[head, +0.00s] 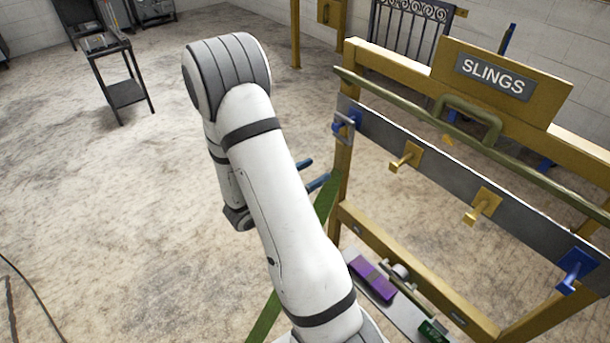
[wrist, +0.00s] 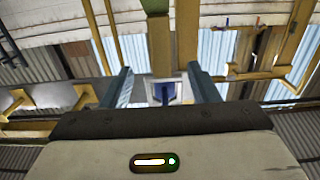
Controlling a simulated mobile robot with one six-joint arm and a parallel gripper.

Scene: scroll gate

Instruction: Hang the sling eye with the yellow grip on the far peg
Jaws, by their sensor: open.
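The far peg (head: 349,121) is blue and sits at the far left end of the grey rail on the slings rack. A pale grey, squarish loop (head: 339,130) shows at this peg. I cannot tell whether it is the sling eye or hangs on the peg. My gripper (head: 312,174) is open and empty, left of the rack's near-left post and below the far peg. In the wrist view my open gripper (wrist: 162,88) has a blue piece with a pale frame (wrist: 166,91) visible between its fingers, apparently beyond them. I cannot make out a yellow grip with certainty.
Two yellow pegs (head: 405,158) and a near blue peg (head: 575,270) share the grey rail (head: 445,175). A green bar (head: 400,98) with a raised handle runs above. A shelf below holds a purple block (head: 372,279). A green strip (head: 322,203) passes behind my arm.

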